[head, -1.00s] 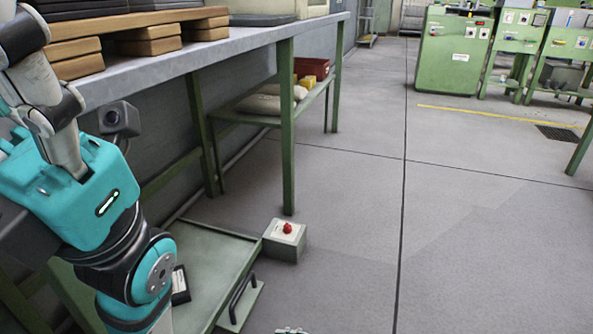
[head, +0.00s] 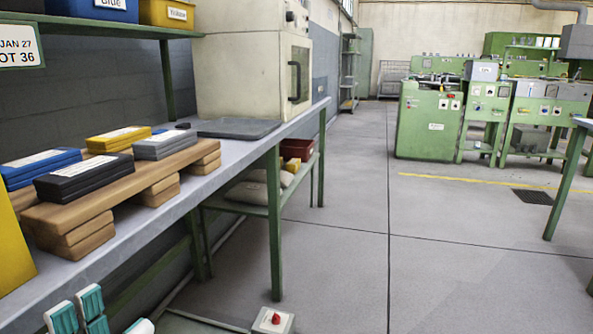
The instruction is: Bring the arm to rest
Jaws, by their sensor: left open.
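My left gripper (head: 80,311) shows at the bottom left edge of the head view, with teal finger pads and white parts. It is open, and nothing shows between the fingers. It is low in the picture, in front of the grey workbench (head: 225,158) and apart from the plates on it. The rest of my left arm is cut off below the picture. My right gripper is not in view.
Wooden blocks and a plank (head: 130,185) carry yellow, blue, grey and black plates on the bench. A cream oven (head: 240,75) stands behind. A red-button box (head: 272,321) is on the floor. Green machines (head: 425,120) stand far right. The middle floor is clear.

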